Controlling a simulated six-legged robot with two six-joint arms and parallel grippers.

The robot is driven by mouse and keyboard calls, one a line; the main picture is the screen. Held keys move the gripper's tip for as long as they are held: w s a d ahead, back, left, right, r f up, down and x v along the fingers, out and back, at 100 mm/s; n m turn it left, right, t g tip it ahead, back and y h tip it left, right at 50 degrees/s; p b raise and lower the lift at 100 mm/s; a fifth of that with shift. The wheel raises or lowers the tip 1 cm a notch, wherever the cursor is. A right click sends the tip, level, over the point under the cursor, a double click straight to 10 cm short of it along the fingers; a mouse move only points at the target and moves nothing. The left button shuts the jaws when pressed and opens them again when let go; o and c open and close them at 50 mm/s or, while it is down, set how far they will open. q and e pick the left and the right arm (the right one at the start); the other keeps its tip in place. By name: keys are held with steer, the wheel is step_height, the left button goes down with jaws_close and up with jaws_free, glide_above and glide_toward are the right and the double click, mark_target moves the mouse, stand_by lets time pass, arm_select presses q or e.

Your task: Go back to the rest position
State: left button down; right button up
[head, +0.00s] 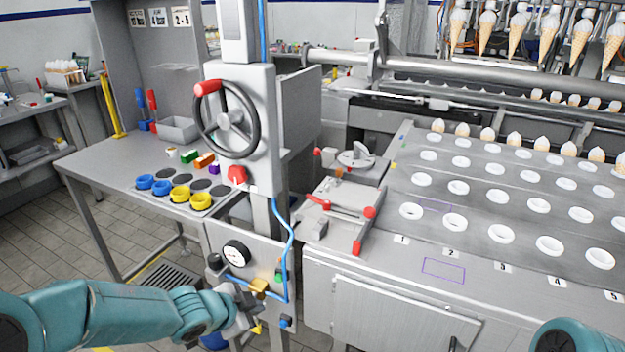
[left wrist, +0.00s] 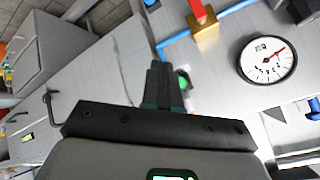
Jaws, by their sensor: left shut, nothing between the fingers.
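My left gripper (head: 255,318) is at the lower middle of the head view, in front of the grey machine column's lower panel. In the left wrist view its fingers (left wrist: 160,75) are together with nothing between them. A brass valve (head: 259,286) with a blue hose is just above it; the valve also shows in the left wrist view (left wrist: 203,27), with a red handle. A round gauge (head: 236,254) is up and left of the gripper, and it shows in the left wrist view (left wrist: 267,60). Part of my right arm (head: 572,338) shows at the lower right; its gripper is not visible.
A black handwheel (head: 226,119) with a red knob is on the column. A side table (head: 110,167) holds blue and yellow rings (head: 181,193). A conveyor plate (head: 470,245) with white-rimmed holes and several cones is on the right. A cabinet (head: 395,315) stands right of the gripper.

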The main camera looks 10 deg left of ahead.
arm_select(q)
steer(key=s+d+f+n+g+p, duration=0.2)
steer(key=s+f+n, duration=0.5)
steer(key=s, duration=0.6)
steer(key=s+d+f+n+g+p, duration=0.3)
steer(key=s+f+n+g, duration=0.2)
steer(key=s+f, duration=0.6)
steer(key=shift+s+d+n+g, duration=0.2)
steer(key=shift+s+n+g, duration=0.1)
steer(key=shift+s+n, duration=0.7)
steer(key=shift+w, duration=0.1)
